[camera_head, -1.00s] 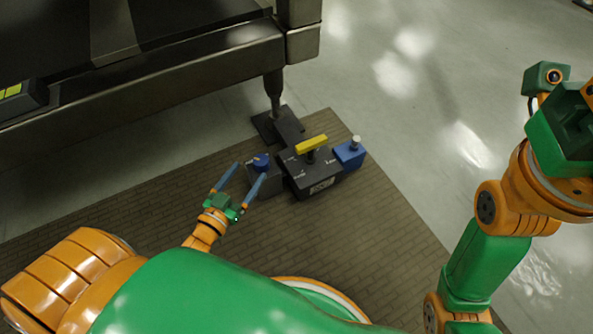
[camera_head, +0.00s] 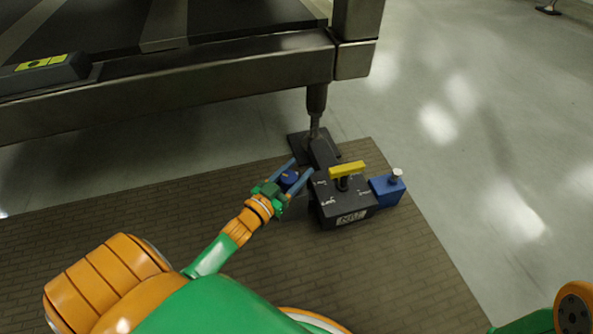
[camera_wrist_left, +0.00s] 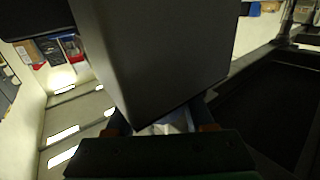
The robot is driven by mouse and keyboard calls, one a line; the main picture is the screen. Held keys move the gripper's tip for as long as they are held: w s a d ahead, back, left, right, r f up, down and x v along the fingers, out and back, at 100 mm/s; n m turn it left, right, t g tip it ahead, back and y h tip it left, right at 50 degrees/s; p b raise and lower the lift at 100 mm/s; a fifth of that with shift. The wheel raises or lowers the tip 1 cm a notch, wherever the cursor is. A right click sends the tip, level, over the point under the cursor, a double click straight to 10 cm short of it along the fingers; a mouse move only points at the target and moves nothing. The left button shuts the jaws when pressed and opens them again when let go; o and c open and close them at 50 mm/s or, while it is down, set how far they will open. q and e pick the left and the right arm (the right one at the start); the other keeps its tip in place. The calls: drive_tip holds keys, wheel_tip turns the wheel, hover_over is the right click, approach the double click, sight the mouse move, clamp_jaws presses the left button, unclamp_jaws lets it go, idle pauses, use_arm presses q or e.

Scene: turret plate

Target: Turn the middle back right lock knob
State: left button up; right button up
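The turret lock is a dark grey box (camera_head: 345,210) with a yellow bar handle (camera_head: 346,170) on top, standing on the brown mat by the machine's leg. In the left wrist view a large dark face (camera_wrist_left: 155,50) hides the fingertips and knob. My right gripper is out of view.
The machine's heavy metal frame (camera_head: 200,105) runs across the back, its leg (camera_head: 316,100) ending on a dark foot plate (camera_head: 300,145). The brown mat (camera_head: 110,225) is bare to the left. Pale floor (camera_head: 480,150) is clear to the right.

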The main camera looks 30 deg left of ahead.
use_arm(q)
clamp_jaws()
